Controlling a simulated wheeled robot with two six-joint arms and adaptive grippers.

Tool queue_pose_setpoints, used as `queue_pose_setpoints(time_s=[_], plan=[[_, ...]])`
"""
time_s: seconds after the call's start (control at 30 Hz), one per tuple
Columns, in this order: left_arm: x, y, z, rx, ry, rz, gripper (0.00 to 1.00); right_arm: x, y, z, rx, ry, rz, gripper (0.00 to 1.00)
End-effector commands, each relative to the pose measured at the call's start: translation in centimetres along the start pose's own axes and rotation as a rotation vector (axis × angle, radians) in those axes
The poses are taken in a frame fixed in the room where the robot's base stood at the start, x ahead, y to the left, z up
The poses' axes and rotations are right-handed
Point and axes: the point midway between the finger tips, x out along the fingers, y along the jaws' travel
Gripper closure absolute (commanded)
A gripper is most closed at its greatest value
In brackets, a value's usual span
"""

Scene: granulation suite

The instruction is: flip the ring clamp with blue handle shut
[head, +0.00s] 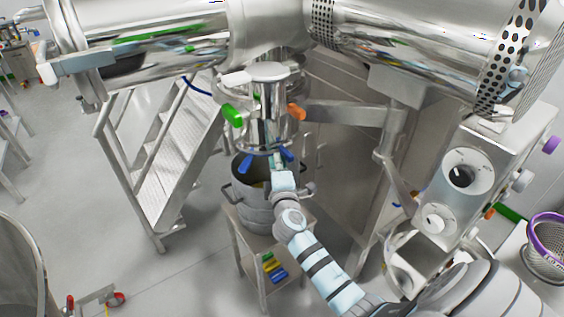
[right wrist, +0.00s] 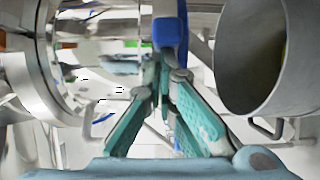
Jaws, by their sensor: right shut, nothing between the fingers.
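The ring clamp sits on the lower steel flange under the vessel outlet; its steel band is hard to make out. Blue handle parts (head: 246,163) show on both sides of my right gripper (head: 277,160) in the head view. I cannot tell whether they are one handle. In the right wrist view the blue handle (right wrist: 170,30) stands just beyond the fingertips of the right gripper (right wrist: 161,62). The teal fingers are together and hold nothing. Whether they touch the handle is unclear. My left gripper is out of view.
A green handle (head: 232,115) and an orange handle (head: 296,112) stick out higher on the outlet. A steel pot (head: 257,213) stands below on a small cart (head: 240,235). A stair (head: 177,170) is to the left, a control box (head: 480,160) to the right.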

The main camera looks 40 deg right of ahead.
Motion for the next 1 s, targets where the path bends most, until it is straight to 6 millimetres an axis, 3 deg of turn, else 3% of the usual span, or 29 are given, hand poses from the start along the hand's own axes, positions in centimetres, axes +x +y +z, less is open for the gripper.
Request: queue_pose_setpoints(time_s=[0.47, 0.67, 0.77, 1.0], plan=[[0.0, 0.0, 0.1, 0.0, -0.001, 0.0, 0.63, 0.1, 0.1, 0.4, -0.007, -0.009, 0.002, 1.0], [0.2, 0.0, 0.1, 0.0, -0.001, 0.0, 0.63, -0.8, 0.1, -1.4, -0.004, -0.007, 0.001, 1.0], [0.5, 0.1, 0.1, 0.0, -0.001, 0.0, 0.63, -1.9, 0.0, -3.4, -0.002, -0.006, 0.001, 1.0], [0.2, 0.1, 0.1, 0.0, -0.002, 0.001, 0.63, -8.9, 0.0, -1.8, -0.005, -0.009, -0.001, 1.0]])
